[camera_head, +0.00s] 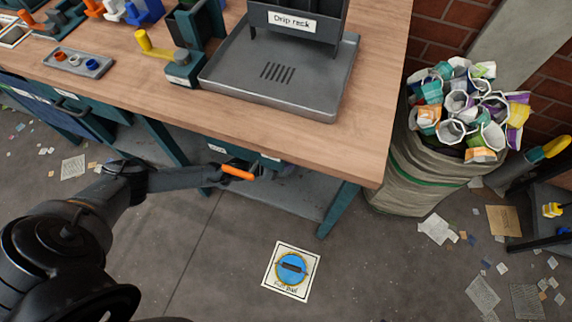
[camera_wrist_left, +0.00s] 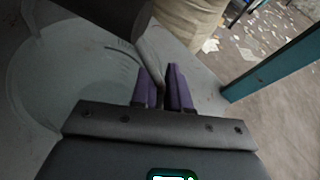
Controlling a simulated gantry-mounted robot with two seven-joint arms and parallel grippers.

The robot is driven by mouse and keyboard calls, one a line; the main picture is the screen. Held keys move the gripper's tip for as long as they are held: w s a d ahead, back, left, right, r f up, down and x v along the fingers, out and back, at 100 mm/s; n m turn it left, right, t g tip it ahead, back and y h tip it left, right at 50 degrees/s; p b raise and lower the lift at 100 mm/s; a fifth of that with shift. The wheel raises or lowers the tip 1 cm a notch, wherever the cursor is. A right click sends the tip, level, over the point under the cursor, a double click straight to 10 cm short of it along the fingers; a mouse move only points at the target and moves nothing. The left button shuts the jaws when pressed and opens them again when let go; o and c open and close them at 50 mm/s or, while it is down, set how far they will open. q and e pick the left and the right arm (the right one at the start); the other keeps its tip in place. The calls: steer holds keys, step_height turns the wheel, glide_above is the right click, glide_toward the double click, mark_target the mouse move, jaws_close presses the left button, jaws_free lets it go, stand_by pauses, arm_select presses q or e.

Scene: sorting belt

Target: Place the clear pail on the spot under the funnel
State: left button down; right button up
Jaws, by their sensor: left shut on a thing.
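My left gripper (camera_head: 252,171) reaches in under the workbench's front edge, over the lower shelf. Its purple fingers (camera_wrist_left: 166,88) are close together in the left wrist view, shut on a narrow grey piece that looks like part of the clear pail. The clear pail (camera_wrist_left: 62,75) shows as a large faint, see-through round shape left of the fingers. Its base and exact contact with the shelf are hard to make out. In the head view it is hidden under the bench. The funnel and the spot below it cannot be told apart clearly. My right gripper is not in view.
The workbench top (camera_head: 165,95) overhangs the lower shelf (camera_head: 300,203); a teal leg (camera_head: 338,210) stands near its right corner. A drip tray (camera_head: 225,80) is on top. A "Full pail" card (camera_head: 274,272) lies on open floor. A sack of cups (camera_head: 400,175) stands at right.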

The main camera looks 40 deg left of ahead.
arm_select(q)
steer(key=shift+r, duration=0.1)
steer(key=shift+a, duration=0.1)
steer(key=c, duration=1.1)
jaws_free()
steer(key=shift+f, duration=0.2)
